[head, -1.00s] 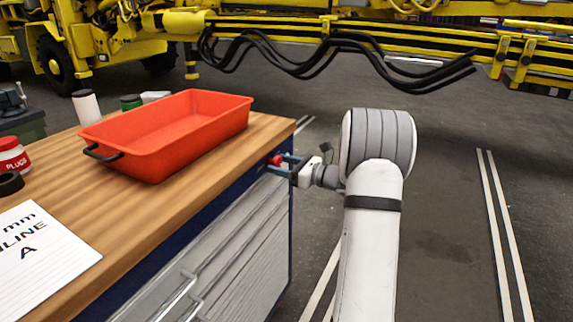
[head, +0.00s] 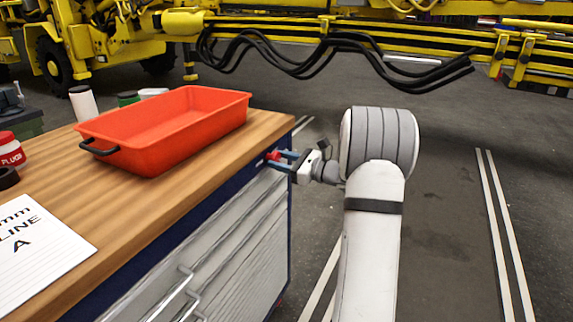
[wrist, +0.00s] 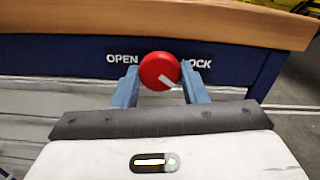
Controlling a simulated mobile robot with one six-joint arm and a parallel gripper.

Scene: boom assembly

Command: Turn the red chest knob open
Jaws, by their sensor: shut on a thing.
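The red chest knob (wrist: 158,72) sits on the dark blue upper strip of the chest, between the word OPEN on its left and a partly covered word ending in OCK on its right. Its white mark points to the lower right, toward the right finger. My gripper (wrist: 160,88) is shut on the knob, one blue-grey finger on each side. In the head view my gripper (head: 279,158) reaches the knob (head: 272,155) at the chest's right end, below the wooden top. The fingers hide part of the lettering.
The chest's wooden top (head: 215,152) carries a red tray (head: 165,130), a paper sheet (head: 40,250) and a red-lidded jar (head: 10,152). Grey drawers (head: 235,245) with bar handles lie below the knob. Open floor (head: 445,230) is on the right.

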